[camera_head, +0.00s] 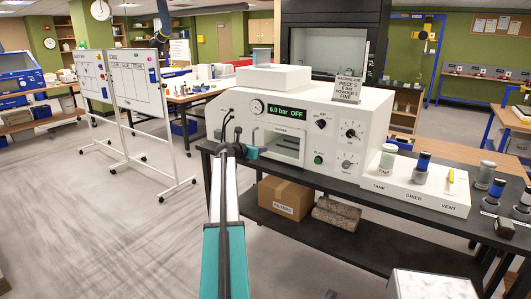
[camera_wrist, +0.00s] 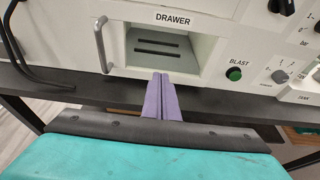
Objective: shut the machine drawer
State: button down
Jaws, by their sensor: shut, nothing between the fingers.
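The machine (camera_head: 330,118) is a white box on a dark bench, with a display reading 6.0 bar OFF. Its drawer opening (camera_head: 289,148) is low on the front. In the wrist view, the opening (camera_wrist: 158,48) sits under the DRAWER label, and its lit inside with two dark slots shows. A grey upright bar handle (camera_wrist: 101,45) stands at its left edge. My gripper (camera_wrist: 161,78) has purple fingers shut together and empty, in front of the opening's lower edge. Touching or apart, I cannot tell. In the head view my gripper (camera_head: 261,150) is small beside the machine's front.
A green BLAST button (camera_wrist: 234,74) and knobs lie right of the opening. A white block of jars (camera_head: 410,187) stands right on the bench. A cardboard box (camera_head: 285,196) is on the lower shelf. Whiteboards (camera_head: 138,82) stand left; the floor before them is clear.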

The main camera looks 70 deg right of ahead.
jog(key=v, duration=0.3)
jog(key=shift+b, duration=0.3)
dwell(0.4)
